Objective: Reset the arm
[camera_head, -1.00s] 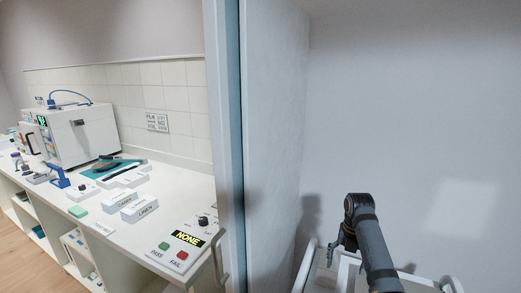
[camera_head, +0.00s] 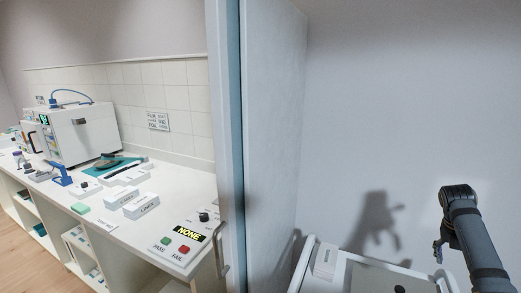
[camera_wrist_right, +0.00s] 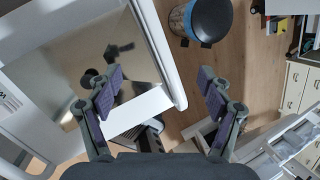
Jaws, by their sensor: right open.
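My right gripper (camera_head: 438,250) is at the right of the head view, with its dark arm coming up from the lower right corner. In the right wrist view its two fingers (camera_wrist_right: 160,85) stand wide apart with nothing between them. The fingers are above the edge of a white-rimmed cart and the wooden floor. My left gripper does not show in either view.
The white cart (camera_head: 341,262) stands below the right arm, with a small white box (camera_head: 325,262) on it. A door frame (camera_head: 228,130) separates it from the counter (camera_head: 125,232) at left. A round bin (camera_wrist_right: 207,18) stands on the floor (camera_wrist_right: 245,70).

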